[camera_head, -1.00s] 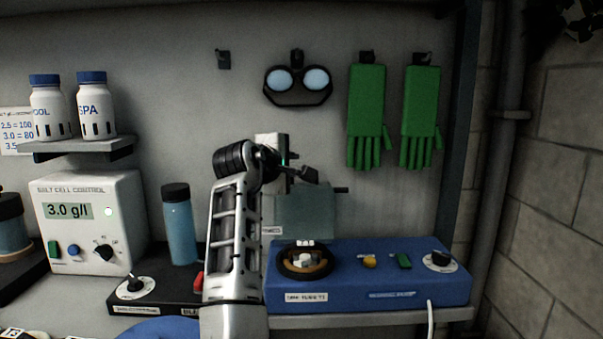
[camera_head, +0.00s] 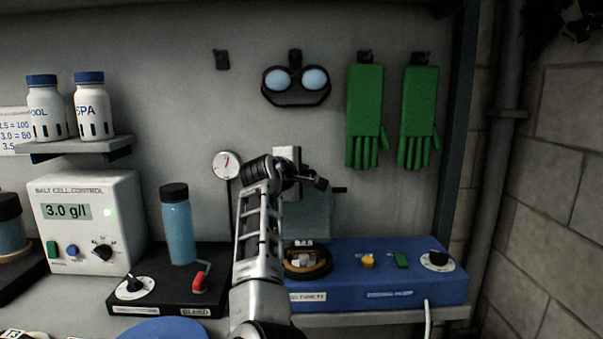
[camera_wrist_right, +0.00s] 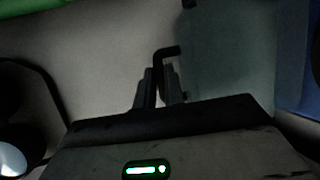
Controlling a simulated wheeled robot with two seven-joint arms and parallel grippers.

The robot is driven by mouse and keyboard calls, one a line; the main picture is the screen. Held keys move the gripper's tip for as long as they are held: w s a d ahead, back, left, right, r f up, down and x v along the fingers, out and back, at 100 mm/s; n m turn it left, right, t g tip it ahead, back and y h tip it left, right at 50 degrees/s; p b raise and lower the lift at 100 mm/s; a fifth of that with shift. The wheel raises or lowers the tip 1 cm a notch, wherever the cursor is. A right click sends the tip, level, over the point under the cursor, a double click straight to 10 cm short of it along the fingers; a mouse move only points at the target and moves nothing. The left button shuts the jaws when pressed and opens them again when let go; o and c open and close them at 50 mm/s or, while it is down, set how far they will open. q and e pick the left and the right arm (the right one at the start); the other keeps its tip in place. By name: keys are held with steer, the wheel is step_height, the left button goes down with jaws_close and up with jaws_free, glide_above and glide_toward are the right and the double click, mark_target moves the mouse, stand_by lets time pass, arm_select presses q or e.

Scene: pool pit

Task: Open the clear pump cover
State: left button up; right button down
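The clear pump cover (camera_head: 312,215) is a see-through teal sheet standing upright behind the blue pump unit (camera_head: 385,275). A dark handle (camera_head: 340,190) shows at its upper right. My right gripper (camera_head: 322,183) is at the left of this handle, above the sheet. In the right wrist view the handle (camera_wrist_right: 166,53) is a black bent bar running between my close-set fingers (camera_wrist_right: 160,85); I cannot tell whether they press on it. The cover (camera_wrist_right: 230,45) also shows there at the right. My right forearm hides the sheet's left part. My left gripper is not in view.
The pump unit carries a black ring knob (camera_head: 306,262), a yellow knob (camera_head: 367,261) and a dial (camera_head: 438,260). Goggles (camera_head: 296,84) and green gloves (camera_head: 366,110) hang above.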

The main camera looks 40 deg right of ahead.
steer(key=shift+s+a+f+h, duration=0.15)
steer(key=shift+s+a+h, duration=0.15)
steer(key=shift+s+a+r+m+t+h+b, duration=0.1)
steer(key=shift+s+a+m+t+h+b, duration=0.15)
steer(key=shift+s+a, duration=0.2)
steer(key=shift+s+a+r+m+t+h+b, duration=0.15)
steer(key=shift+s+a+t+h+b, duration=0.2)
steer(key=shift+s, duration=0.2)
steer(key=c, duration=1.8)
jaws_free()
steer(key=shift+o, duration=0.2)
steer(key=s+a+r+b, duration=0.1)
steer(key=s+a+r, duration=0.7)
steer(key=r, duration=0.5)
steer(key=s, duration=0.2)
steer(key=shift+s+a, duration=0.4)
